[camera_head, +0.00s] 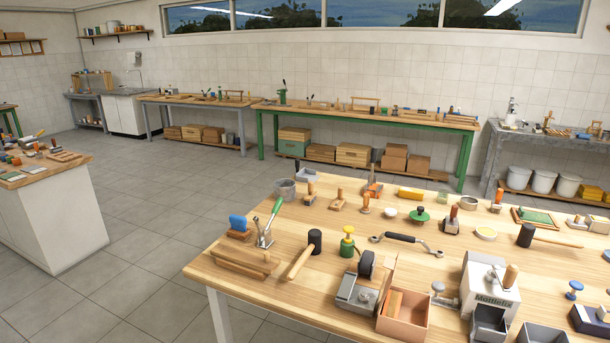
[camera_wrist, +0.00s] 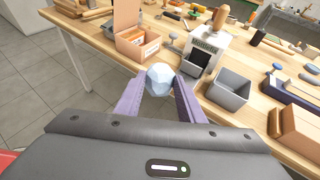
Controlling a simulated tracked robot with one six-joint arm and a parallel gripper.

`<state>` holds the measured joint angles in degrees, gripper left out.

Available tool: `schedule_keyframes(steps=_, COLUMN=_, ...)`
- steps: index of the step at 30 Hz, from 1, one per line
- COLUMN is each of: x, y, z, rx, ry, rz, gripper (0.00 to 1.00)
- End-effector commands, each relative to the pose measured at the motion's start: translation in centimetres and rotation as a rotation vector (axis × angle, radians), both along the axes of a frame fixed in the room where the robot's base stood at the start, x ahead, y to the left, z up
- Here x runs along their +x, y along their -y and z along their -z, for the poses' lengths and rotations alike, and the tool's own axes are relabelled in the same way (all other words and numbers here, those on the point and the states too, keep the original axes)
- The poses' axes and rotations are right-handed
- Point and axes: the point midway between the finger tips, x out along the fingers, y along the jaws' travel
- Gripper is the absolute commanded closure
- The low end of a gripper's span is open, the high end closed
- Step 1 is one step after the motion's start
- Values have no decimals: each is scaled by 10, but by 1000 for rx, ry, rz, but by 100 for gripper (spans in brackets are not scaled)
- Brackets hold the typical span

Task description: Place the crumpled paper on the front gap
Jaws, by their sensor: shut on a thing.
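The crumpled paper (camera_wrist: 160,75) is a pale, bluish-white faceted ball in the wrist view. My gripper (camera_wrist: 161,82) is shut on it, with one purple finger on each side. The paper shows in front of the workbench's near edge, and its height above the bench is hard to judge. No marked front gap is clear to me; bare spots lie between the items along the near edge. In the head view neither my gripper nor the paper shows.
Along the near edge stand an open pinkish box (camera_head: 403,318), a white machine with a wooden knob (camera_head: 490,285) and a grey open bin (camera_wrist: 230,88). A wooden block (camera_wrist: 296,132) lies to the right. The bench's left front corner (camera_head: 225,283) is mostly clear.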

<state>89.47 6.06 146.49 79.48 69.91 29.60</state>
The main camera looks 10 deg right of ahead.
Motion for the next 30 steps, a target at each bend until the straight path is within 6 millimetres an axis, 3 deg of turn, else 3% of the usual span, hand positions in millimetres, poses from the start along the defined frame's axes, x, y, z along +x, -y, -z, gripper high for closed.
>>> schedule_keyframes(steps=5, x=17, y=-4, z=4, rx=2, ry=1, rz=-46, gripper=85)
schedule_keyframes(steps=14, x=66, y=-21, z=17, rx=1, ry=6, rz=-182, gripper=85)
schedule_keyframes(steps=30, x=159, y=-79, z=47, rx=2, ry=7, rz=-434, gripper=85)
